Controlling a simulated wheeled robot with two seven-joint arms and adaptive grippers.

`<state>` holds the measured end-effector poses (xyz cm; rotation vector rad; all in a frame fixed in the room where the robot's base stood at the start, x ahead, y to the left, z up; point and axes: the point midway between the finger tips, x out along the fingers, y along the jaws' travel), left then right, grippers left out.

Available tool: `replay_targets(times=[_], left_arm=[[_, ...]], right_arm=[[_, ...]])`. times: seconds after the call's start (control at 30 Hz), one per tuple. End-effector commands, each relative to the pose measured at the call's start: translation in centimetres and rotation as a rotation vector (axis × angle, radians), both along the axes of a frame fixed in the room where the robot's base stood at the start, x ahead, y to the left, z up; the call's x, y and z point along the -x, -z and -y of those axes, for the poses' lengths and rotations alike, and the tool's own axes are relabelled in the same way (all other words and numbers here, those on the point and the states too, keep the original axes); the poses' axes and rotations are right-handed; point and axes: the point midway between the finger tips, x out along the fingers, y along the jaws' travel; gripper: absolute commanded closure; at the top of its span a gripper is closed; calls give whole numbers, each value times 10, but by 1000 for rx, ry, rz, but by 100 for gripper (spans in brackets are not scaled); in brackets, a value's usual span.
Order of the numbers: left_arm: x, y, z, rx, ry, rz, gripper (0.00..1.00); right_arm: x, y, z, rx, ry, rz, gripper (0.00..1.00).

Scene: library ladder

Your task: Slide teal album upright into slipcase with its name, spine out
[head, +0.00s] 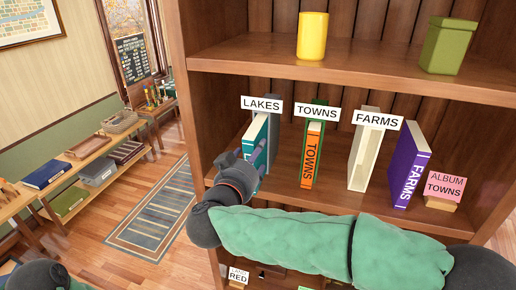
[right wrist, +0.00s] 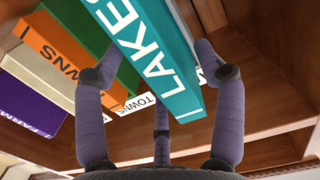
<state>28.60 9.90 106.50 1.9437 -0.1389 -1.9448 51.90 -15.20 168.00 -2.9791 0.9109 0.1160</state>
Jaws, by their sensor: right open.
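The teal album (head: 257,142) marked LAKES stands upright at the left of the shelf, spine outward, in or against the blue-grey slipcase (head: 272,112) under the LAKES sign (head: 262,103). My arm hides its lower part, so I cannot tell how deep it sits. In the right wrist view the teal spine (right wrist: 172,75) lies between the spread fingers. My right gripper (head: 245,163) is open at the album, its fingers apart on either side; contact is unclear. My left gripper is out of view.
An orange TOWNS album (head: 312,155) stands in a green slipcase. The cream FARMS slipcase (head: 364,150) looks empty. A purple FARMS album (head: 409,167) leans to its right, beside a pink ALBUM TOWNS card (head: 445,185). The shelf board above (head: 345,72) holds a yellow cup and green pot.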

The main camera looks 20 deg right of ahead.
Motion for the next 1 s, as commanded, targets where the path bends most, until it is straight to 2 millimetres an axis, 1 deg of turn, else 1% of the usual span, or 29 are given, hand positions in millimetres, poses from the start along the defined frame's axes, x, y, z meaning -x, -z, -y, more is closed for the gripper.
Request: replay_targets(times=[0.03,0.1,0.2,0.3,0.43,0.7,0.73,0.77,0.8,0.87,0.9,0.97,1.0], left_arm=[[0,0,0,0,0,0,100],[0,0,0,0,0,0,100],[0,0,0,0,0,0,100],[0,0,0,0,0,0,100],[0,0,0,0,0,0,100],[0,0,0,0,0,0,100],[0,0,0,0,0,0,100],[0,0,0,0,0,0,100],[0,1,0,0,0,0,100],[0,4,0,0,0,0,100],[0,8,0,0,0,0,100],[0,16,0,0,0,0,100],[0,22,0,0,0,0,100]], right_arm=[[9,-1,-7,0,-4,1,30],[18,-3,-14,0,-4,2,30],[30,-3,-21,0,-2,1,30],[38,-5,-26,0,-2,2,30],[43,-5,-29,-1,1,2,30],[44,-5,-29,0,1,1,30],[44,-5,-29,0,1,1,33],[44,-5,-29,0,1,1,41],[43,-3,-29,1,0,1,53],[40,3,-30,4,-4,2,70],[36,10,-30,9,-11,1,81],[29,26,-32,16,-25,2,98],[22,39,-33,23,-38,2,100]])
